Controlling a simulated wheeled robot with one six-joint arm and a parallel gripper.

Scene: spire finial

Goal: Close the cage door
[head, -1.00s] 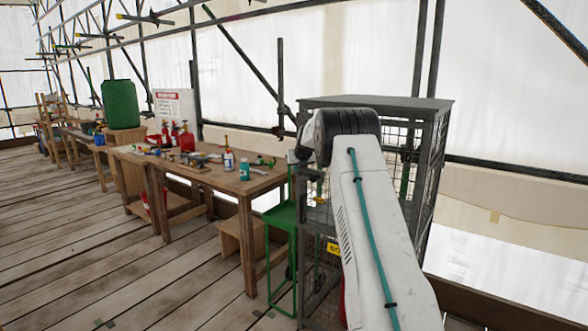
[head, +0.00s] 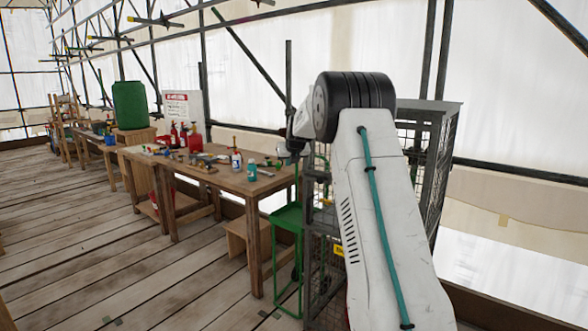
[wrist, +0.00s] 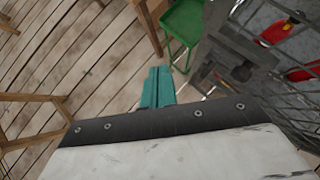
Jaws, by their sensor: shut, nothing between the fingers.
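The dark grey wire-mesh cage (head: 428,165) stands at the right in the head view, with a flat solid top. My arm covers much of its front. A mesh panel (head: 322,285) with a yellow label shows low on its left side; I cannot tell whether this is the door or how far the door stands open. In the wrist view, the cage's grey frame and mesh (wrist: 232,42) are at the upper right, with red items behind the wires. My gripper (wrist: 157,82) has teal fingers, shut and empty, apart from the cage in the picture. The head view hides the fingers.
A green stool (head: 288,218) stands beside the cage, and also shows ahead of the fingers in the wrist view (wrist: 183,20). A wooden workbench (head: 205,178) with bottles and tools is left of it. Plank floor (head: 90,240) at the left is clear.

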